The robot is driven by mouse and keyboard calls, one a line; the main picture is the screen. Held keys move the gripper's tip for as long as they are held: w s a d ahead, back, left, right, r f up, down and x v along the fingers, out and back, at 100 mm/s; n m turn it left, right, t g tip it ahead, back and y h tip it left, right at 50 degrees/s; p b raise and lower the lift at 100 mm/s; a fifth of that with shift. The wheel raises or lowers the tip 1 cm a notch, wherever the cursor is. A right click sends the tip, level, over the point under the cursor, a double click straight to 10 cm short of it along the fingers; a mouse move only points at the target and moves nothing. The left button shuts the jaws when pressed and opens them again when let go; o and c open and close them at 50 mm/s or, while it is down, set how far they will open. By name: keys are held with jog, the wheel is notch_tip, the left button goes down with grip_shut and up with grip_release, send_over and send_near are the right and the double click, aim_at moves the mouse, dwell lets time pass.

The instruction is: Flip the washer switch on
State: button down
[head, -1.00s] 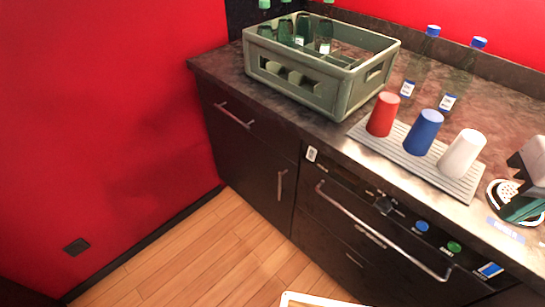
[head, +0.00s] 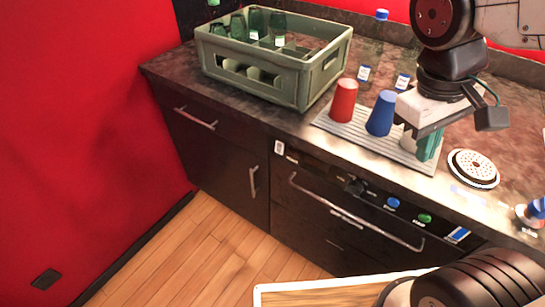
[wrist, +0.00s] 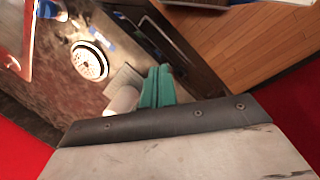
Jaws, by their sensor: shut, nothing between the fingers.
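The washer (head: 335,215) is built in under the counter, with a long bar handle. Its dark control strip has a black knob (head: 355,186), a blue button (head: 393,202), a green button (head: 424,217) and a blue-white label (head: 458,234). Which of these is the switch, and its position, I cannot tell. My gripper (head: 430,146) has teal fingers, shut and empty, pointing down above the right end of the ribbed tray, up and back from the buttons. In the wrist view the fingers (wrist: 157,88) look closed together, beside the white cup (wrist: 123,100).
The ribbed tray (head: 345,135) holds a red cup (head: 343,100), a blue cup (head: 381,113) and the white cup, mostly hidden by my gripper. A green crate (head: 285,80) with bottles stands left. A round perforated disc (head: 473,168) lies right.

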aim_at(278, 152)
jog(key=w+a+f+n+t+h, duration=0.3)
jog(key=w+a+f+n+h, duration=0.65)
jog(key=w+a+n, duration=0.3)
jog(key=a+f+n+t+y, duration=0.2)
jog(key=a+f+n+t, duration=0.8)
jog(key=a+f, duration=0.5)
jog(key=a+n, duration=0.2)
jog(key=a, duration=0.2)
jog(key=shift+f+t, duration=0.3)
jog(key=shift+n, duration=0.25)
jog(key=x, duration=1.4)
jog(key=shift+a, duration=0.15)
